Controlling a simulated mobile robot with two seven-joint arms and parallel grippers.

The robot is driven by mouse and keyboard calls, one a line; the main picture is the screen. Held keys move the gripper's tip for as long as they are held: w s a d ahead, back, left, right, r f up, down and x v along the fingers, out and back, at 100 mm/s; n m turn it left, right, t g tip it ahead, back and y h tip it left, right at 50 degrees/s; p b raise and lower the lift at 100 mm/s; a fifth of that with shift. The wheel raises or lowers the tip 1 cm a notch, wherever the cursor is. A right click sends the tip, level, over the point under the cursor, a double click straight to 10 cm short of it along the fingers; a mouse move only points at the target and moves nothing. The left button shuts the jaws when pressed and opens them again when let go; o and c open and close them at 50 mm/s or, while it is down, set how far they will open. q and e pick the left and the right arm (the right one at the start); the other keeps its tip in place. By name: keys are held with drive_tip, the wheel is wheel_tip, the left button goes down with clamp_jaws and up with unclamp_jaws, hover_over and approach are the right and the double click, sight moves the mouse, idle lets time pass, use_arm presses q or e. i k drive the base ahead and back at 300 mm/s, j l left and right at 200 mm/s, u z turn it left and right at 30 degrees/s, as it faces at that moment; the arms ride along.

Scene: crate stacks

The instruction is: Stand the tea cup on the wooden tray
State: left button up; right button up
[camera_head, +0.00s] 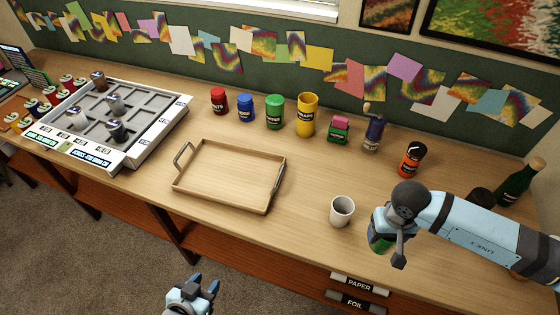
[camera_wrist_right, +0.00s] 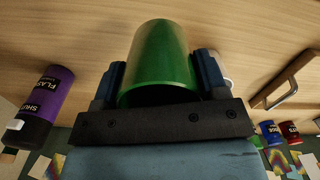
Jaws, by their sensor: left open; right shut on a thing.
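The white tea cup (camera_head: 342,211) stands upright on the table, between the tray and my right gripper. In the right wrist view a bit of white shows behind one finger. The wooden tray (camera_head: 222,196) lies empty at the middle of the table, with a grey handle on each short side. My right gripper (camera_head: 388,238) is shut on a green cylinder (camera_head: 378,243), just right of the cup. The cylinder also fills the middle of the right wrist view (camera_wrist_right: 160,62). My left gripper (camera_head: 203,284) is open and empty, in front of the table edge.
Red (camera_head: 219,101), blue (camera_head: 245,108), green (camera_head: 274,112) and yellow (camera_head: 306,115) cans stand behind the tray. An orange bottle (camera_head: 410,160) and a dark green bottle (camera_head: 518,183) stand at right. A compartment rack (camera_head: 110,125) fills the left. Table between tray and cup is clear.

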sight(211, 169)
drive_tip(key=i+j, duration=0.15)
drive_tip(key=j, duration=0.3)
drive_tip(key=i+j+u, duration=0.1)
drive_tip(key=j, duration=0.3)
drive_tip(key=i+j, duration=0.3)
drive_tip(key=j, duration=0.15)
drive_tip(key=i+j+u, duration=0.1)
drive_tip(key=j, duration=0.3)
drive_tip(key=i+j, duration=0.3)
drive_tip(key=k+j+u, duration=0.05)
drive_tip(key=j, duration=0.1)
